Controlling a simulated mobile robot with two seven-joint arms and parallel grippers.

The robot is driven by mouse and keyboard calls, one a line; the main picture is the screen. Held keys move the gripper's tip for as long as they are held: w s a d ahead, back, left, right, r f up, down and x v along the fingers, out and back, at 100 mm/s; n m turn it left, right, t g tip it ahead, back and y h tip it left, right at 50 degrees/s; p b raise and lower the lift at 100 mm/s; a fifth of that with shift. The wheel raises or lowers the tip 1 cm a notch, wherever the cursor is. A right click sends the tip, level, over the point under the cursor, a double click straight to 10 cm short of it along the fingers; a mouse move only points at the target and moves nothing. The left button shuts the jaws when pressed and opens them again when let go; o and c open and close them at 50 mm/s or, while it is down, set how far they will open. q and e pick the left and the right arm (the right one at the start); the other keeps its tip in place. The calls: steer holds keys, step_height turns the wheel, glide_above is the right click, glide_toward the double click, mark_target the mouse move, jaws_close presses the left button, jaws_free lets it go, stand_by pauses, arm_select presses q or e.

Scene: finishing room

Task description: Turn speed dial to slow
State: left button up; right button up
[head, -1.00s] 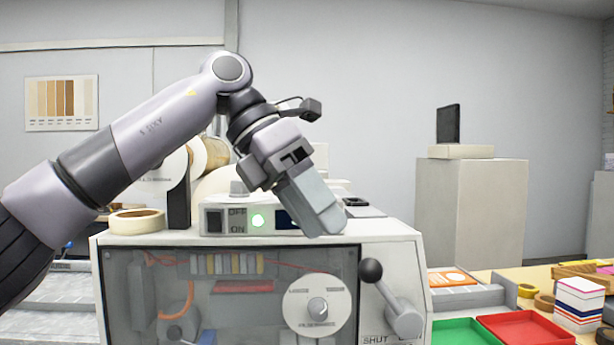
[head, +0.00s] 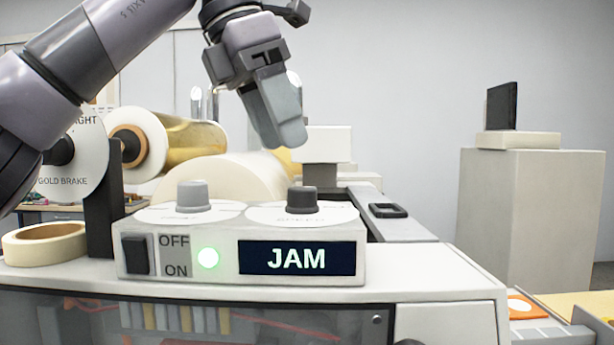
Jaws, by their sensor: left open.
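The speed dial (head: 302,200) has a dark knob on a white disc, on top of the control box at its right. Its printed label is seen too flat to read the setting. A grey knob (head: 193,196) on a similar disc stands to its left. My left gripper (head: 277,132) hangs above and slightly left of the speed dial, pointing down, apart from it and empty. Its two fingers overlap in this view. My right gripper is out of view.
The control box (head: 378,232) has an OFF/ON rocker switch (head: 136,254), a lit green lamp (head: 208,258) and a display (head: 302,258) reading JAM. A gold foil roll (head: 195,140) stands behind. A tape roll (head: 45,243) lies at left. A pale cabinet (head: 535,215) stands at right.

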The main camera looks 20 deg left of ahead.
mark_target(301, 188)
arm_select(q)
steer(key=x, duration=0.3)
steer(key=b+x, duration=0.1)
steer(key=x, duration=0.2)
steer(key=shift+s, duration=0.2)
steer(key=shift+w+d+f, duration=0.1)
steer(key=shift+d+f, duration=0.05)
steer(key=shift+f, duration=0.25)
steer(key=c, duration=1)
